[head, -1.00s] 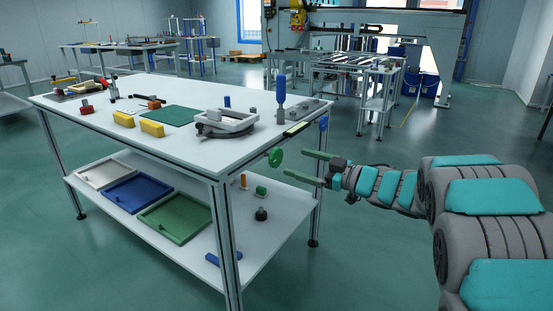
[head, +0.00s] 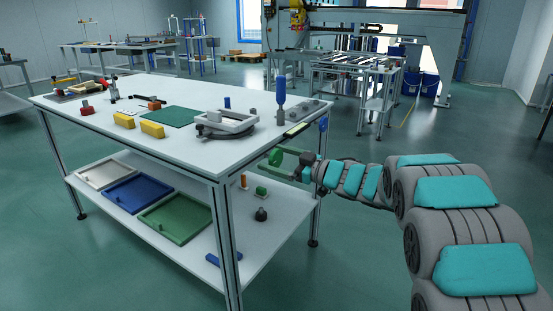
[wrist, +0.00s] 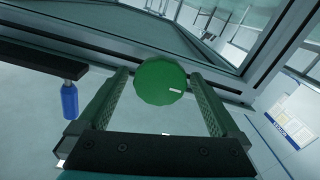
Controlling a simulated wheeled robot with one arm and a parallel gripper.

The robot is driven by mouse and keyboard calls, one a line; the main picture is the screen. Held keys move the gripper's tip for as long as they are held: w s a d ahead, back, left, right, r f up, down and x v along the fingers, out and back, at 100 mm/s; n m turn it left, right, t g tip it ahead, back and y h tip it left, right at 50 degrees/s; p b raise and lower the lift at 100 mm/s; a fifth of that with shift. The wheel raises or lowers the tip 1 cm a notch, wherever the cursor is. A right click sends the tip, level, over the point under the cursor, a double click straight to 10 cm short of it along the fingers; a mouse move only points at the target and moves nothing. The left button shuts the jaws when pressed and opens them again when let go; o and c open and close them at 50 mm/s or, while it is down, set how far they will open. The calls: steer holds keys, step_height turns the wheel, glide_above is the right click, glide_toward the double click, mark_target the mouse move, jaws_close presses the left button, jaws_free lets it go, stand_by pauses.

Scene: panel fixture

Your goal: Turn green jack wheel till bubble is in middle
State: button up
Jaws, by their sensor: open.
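The green jack wheel (wrist: 160,82) is on the right-hand side edge of the workbench. In the wrist view it is a round green disc with a small white mark, lying between my two open fingers near their tips. My gripper (wrist: 160,88) is open around it, with a visible gap on the left side. In the head view my gripper (head: 280,160) reaches the bench edge and overlaps the wheel, hiding most of it. A level vial (head: 297,129) lies on the bench top near the edge above the wheel; its bubble is too small to make out.
A blue handle (head: 323,125) hangs at the bench edge right of the wheel; a blue handle (wrist: 69,100) also shows at left in the wrist view. The bench top (head: 190,105) holds yellow blocks and a grey ring fixture (head: 228,123). A lower shelf (head: 228,235) holds coloured trays.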

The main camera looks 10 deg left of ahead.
steer(key=c, duration=1.4)
steer(key=shift+o, duration=0.2)
steer(key=shift+f+n+b, duration=0.1)
steer(key=shift+n+b, duration=0.3)
steer(key=shift+f+n+b, duration=0.15)
steer(key=shift+n+b, duration=0.8)
steer(key=shift+n, duration=0.05)
steer(key=n+b, duration=0.4)
steer(key=shift+f+n, duration=0.1)
steer(key=shift+n, duration=0.2)
steer(key=n+b, duration=0.3)
steer(key=shift+s+b, duration=0.1)
steer(key=shift+b, duration=0.2)
steer(key=n+b, duration=0.3)
steer(key=n, duration=0.1)
steer(key=shift+a, duration=0.1)
steer(key=shift+n, duration=0.3)
